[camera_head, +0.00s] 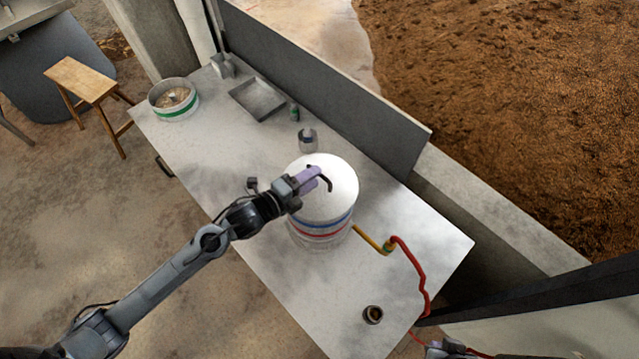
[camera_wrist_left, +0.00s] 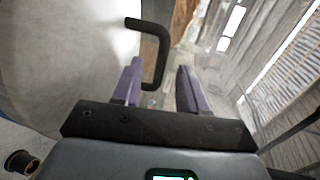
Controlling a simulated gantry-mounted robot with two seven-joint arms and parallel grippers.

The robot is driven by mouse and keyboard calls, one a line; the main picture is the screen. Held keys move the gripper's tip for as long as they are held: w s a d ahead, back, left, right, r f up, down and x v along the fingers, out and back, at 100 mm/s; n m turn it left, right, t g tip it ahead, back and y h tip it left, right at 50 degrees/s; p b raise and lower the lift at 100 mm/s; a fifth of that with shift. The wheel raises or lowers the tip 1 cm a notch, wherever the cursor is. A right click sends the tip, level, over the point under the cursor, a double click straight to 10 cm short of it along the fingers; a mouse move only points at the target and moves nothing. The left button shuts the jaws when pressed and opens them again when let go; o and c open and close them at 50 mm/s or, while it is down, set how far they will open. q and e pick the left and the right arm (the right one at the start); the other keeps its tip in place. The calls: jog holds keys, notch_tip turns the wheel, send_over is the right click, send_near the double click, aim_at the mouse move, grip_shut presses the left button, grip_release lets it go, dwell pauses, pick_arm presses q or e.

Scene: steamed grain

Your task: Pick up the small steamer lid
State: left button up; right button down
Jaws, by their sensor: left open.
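The small steamer lid (camera_head: 340,196) is a white round cover on top of a stacked steamer (camera_head: 322,236) with blue and red bands. Its black bent handle (camera_head: 325,182) stands out from the top, and the handle also shows in the left wrist view (camera_wrist_left: 157,40). My left gripper (camera_head: 315,175) is over the lid at the handle. In the left wrist view, its purple fingers (camera_wrist_left: 160,85) are open, with the handle's lower end appearing in the gap between them. Contact cannot be told. My right gripper's fingers are not seen.
The pale table (camera_head: 235,150) holds a green-banded round steamer (camera_head: 172,112), a grey tray (camera_head: 258,100), a metal canister (camera_head: 308,142) and a small dark cup (camera_head: 372,314). A red hose (camera_head: 422,275) runs along the right. A low wall (camera_head: 330,105) borders the back.

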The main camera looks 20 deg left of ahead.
aim_at(326, 171)
pick_arm(q)
jog(key=shift+w+d, duration=0.3)
jog(key=shift+w, duration=0.2)
jog(key=p+x, duration=0.1)
jog(key=x, duration=0.2)
jog(key=shift+w+d, duration=0.1)
jog(key=shift+d, duration=0.1)
jog(key=shift+w+d+f, duration=0.2)
jog(key=shift+w+f, duration=0.05)
jog(key=shift+w, duration=0.1)
jog(key=shift+c, duration=0.3)
grip_shut()
jog(key=shift+r, duration=0.1)
